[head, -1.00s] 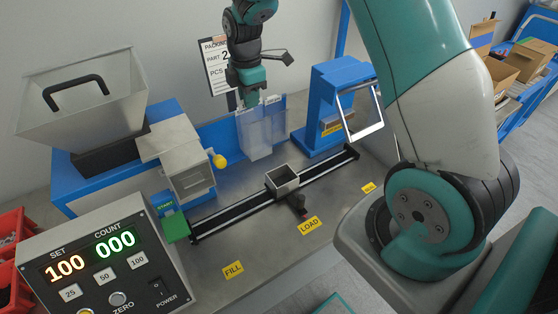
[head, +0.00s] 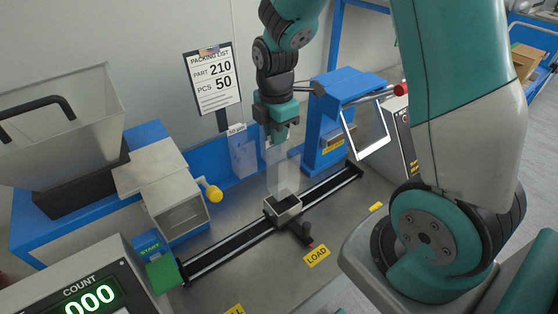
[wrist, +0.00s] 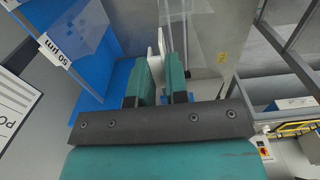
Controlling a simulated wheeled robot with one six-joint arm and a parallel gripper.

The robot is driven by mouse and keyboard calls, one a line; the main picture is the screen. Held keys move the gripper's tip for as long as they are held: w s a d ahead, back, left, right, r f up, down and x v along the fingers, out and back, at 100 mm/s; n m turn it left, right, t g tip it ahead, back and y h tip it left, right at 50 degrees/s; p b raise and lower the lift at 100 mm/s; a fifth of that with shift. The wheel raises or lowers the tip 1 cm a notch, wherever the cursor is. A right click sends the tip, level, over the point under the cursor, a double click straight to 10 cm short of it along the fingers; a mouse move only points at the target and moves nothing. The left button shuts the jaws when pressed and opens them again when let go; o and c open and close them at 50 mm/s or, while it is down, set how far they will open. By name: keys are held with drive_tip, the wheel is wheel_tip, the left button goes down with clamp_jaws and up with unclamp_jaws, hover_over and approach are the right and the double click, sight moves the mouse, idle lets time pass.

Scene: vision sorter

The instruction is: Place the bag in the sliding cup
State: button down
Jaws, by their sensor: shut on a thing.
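My gripper (head: 279,140) is shut on the top of a clear, translucent bag (head: 281,172), which hangs upright below it. The sliding cup (head: 289,212), a small grey open-topped box, sits on the black rail (head: 232,236) directly under the bag. The bag's lower end overlaps the cup's opening in the head view; I cannot tell if it is inside. In the wrist view, the green fingers (wrist: 162,78) are close together, with the clear bag (wrist: 205,40) showing beyond them. The cup is not visible there.
A blue sealer-like frame (head: 345,95) stands right of the rail, and a grey chute box (head: 180,215) stands left. A dark handle (head: 303,233) projects in front of the cup. A packing list (head: 213,82) reads part 210, 50 pieces.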

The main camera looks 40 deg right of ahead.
wheel_tip(320, 180, down, 9)
drive_tip(key=shift+r, duration=0.2)
drive_tip(key=shift+f, duration=0.1)
drive_tip(key=c, duration=1.1)
unclamp_jaws()
wheel_tip(320, 180, up, 12)
drive_tip(key=shift+a+r+b, duration=0.1)
drive_tip(key=shift+b, duration=0.3)
drive_tip(key=s+a+r+m+y, duration=0.1)
drive_tip(key=s+a+r+m, duration=0.2)
drive_tip(key=s+a, duration=0.2)
drive_tip(key=s+a+r+m+y, duration=0.1)
drive_tip(key=s+a+r+m, duration=0.2)
drive_tip(key=s, duration=0.4)
drive_tip(key=s+a+r+m+y, duration=0.2)
drive_tip(key=s+a+r+m, duration=0.2)
drive_tip(key=s+a, duration=0.3)
drive_tip(key=shift+a+m, duration=0.35)
drive_tip(key=shift+m, duration=0.15)
